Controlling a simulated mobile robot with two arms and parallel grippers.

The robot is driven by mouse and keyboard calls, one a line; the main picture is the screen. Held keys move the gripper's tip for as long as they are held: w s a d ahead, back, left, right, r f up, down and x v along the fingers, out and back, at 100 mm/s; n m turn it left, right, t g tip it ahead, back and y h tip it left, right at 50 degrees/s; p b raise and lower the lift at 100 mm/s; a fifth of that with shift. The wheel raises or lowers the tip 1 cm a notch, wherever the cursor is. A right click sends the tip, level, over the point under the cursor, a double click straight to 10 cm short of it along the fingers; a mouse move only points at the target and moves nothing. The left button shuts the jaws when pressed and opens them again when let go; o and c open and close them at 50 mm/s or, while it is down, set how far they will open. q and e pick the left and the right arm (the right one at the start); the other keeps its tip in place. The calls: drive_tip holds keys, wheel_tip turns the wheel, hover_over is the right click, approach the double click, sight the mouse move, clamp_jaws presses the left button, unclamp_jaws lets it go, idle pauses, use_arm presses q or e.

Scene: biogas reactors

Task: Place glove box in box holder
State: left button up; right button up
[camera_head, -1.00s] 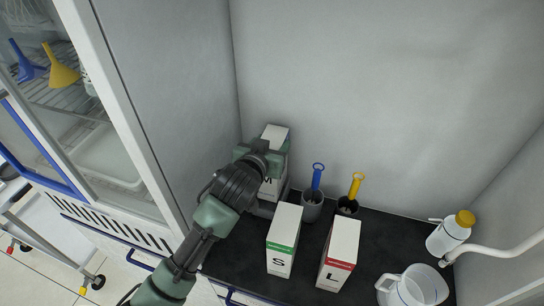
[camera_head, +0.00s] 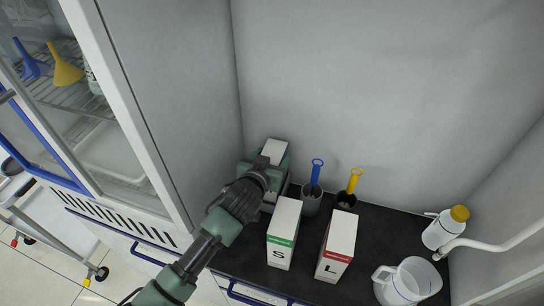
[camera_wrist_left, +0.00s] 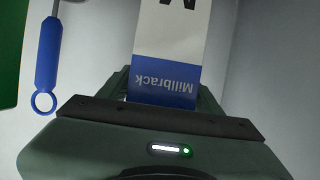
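The glove box (camera_head: 273,151), white with a blue band and an M, is upright at the back left of the dark counter. It also shows in the left wrist view (camera_wrist_left: 172,45), with the word Millbrack upside down on its band. My left gripper (camera_head: 265,170) is around it, one finger on each side, and appears shut on it. A grey box holder (camera_head: 267,207) shows partly below the gripper. My arm hides the box's lower part, so I cannot tell how deep it sits in the holder. My right gripper is not in view.
A green-banded S box (camera_head: 284,232) and a red-banded L box (camera_head: 338,246) stand to the right. Behind them are cups with a blue-handled tool (camera_head: 316,175) and a yellow-handled tool (camera_head: 354,182). A bottle (camera_head: 445,229) and a jug (camera_head: 408,282) stand far right. A cabinet (camera_head: 160,100) borders the left.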

use_arm(q)
drive_tip(key=shift+o, duration=0.3)
drive_tip(key=shift+r, duration=0.1)
drive_tip(key=shift+s+r, duration=0.1)
drive_tip(key=b+v, duration=0.2)
drive_tip(key=v, duration=1)
